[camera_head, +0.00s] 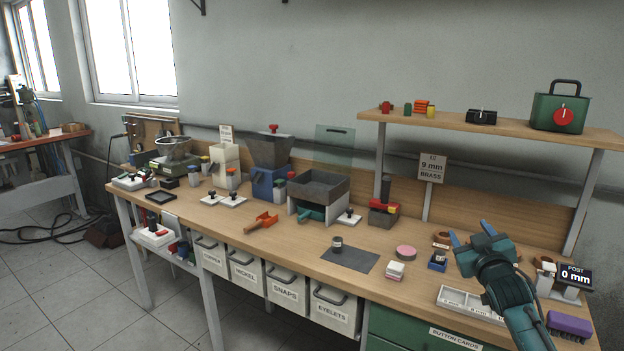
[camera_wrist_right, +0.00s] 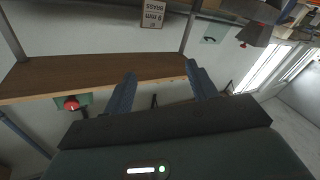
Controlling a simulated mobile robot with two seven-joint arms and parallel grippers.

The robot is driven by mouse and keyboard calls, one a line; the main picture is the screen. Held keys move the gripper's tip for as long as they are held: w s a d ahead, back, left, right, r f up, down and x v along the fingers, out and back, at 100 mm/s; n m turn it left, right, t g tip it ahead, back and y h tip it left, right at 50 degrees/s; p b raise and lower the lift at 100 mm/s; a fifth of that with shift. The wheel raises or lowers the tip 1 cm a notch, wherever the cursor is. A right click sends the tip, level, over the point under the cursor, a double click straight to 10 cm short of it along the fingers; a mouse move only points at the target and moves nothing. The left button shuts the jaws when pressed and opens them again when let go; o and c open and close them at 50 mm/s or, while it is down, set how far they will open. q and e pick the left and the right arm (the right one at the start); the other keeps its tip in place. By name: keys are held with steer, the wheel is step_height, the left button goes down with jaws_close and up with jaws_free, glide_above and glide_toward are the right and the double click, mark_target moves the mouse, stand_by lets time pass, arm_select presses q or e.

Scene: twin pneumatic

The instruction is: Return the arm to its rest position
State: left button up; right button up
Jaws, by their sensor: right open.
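My right gripper (camera_head: 469,239) is in the head view, raised over the right part of the workbench (camera_head: 300,236). Its two blue fingers are apart and nothing is between them. In the right wrist view the open fingers (camera_wrist_right: 160,92) point toward the wall and the wooden shelf (camera_wrist_right: 90,75), with a clear gap between them. The right arm comes in from the lower right of the head view. My left gripper is not in view.
Near the right arm are a white divided tray (camera_head: 470,303), a post display (camera_head: 575,275) reading 0 mm, a purple block (camera_head: 569,325) and a small blue holder (camera_head: 437,262). A raised shelf (camera_head: 480,128) stands behind. A dark mat (camera_head: 350,260) lies left of the gripper.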

steer(key=s+a+f+g+y, duration=0.1)
steer(key=s+a+f+g, duration=0.1)
steer(key=s+a+f, duration=0.6)
steer(key=s+a+f+g+y, duration=0.2)
steer(key=s+f, duration=0.4)
steer(key=f, duration=0.6)
steer(key=s+a+f+g, duration=0.1)
steer(key=s+a+f, duration=0.1)
steer(key=s, duration=0.6)
steer(key=s+a+f+g+y, duration=0.1)
steer(key=s+a+f, duration=0.2)
steer(key=s, duration=0.6)
steer(key=s+a+f+g+y, duration=0.1)
steer(key=s+a+f, duration=0.2)
steer(key=s+a, duration=0.3)
steer(key=s, duration=0.2)
steer(key=shift+s+f+m+g, duration=0.2)
steer(key=shift+s+m+g, duration=0.1)
steer(key=shift+s+g, duration=0.1)
